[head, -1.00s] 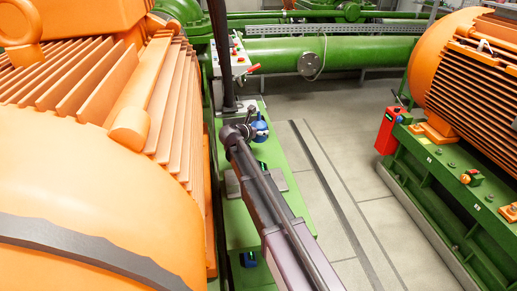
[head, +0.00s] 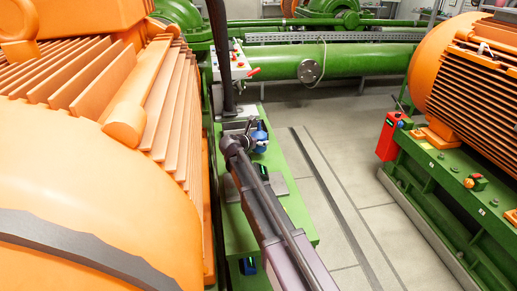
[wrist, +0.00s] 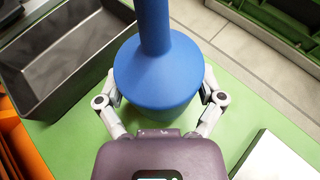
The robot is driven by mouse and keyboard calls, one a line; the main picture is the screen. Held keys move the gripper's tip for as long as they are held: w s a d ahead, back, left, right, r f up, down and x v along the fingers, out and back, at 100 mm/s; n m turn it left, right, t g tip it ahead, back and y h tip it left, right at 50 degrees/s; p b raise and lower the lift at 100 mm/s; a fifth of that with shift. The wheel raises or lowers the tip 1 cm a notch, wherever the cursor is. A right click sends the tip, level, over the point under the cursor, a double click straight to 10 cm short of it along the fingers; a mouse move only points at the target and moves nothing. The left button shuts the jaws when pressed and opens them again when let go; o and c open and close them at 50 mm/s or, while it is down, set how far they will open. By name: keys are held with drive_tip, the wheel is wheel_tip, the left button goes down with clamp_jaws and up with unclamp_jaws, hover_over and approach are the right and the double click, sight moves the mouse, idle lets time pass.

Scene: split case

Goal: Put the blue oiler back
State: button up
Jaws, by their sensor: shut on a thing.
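The blue oiler (wrist: 160,75) has a wide, rounded body and a narrow neck, which runs out of the top of the wrist view. My gripper (wrist: 161,95) is shut on its body, one finger on each side. In the head view the oiler (head: 261,141) shows small, just right of my gripper (head: 246,132), over the green base plate (head: 290,213). I cannot tell whether its bottom touches the plate. Its underside is hidden.
An empty grey open tray (wrist: 70,60) lies left of the oiler in the wrist view. A pale flat block (wrist: 275,158) is at the lower right. A large orange motor (head: 90,180) borders the plate on the left. Open floor (head: 335,190) lies to the right.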

sight(258, 147)
drive_tip(key=shift+f+b, duration=1.55)
drive_tip(key=shift+f, duration=0.2)
drive_tip(key=shift+f, duration=0.1)
drive_tip(key=o, duration=1)
drive_tip(key=shift+r, duration=0.2)
drive_tip(key=shift+s+a+r, duration=0.1)
drive_tip(key=shift+s, duration=0.1)
drive_tip(key=p+v, duration=0.4)
drive_tip(key=v, duration=0.7)
drive_tip(key=shift+s+a+p, duration=0.2)
drive_tip(key=shift+p, duration=0.15)
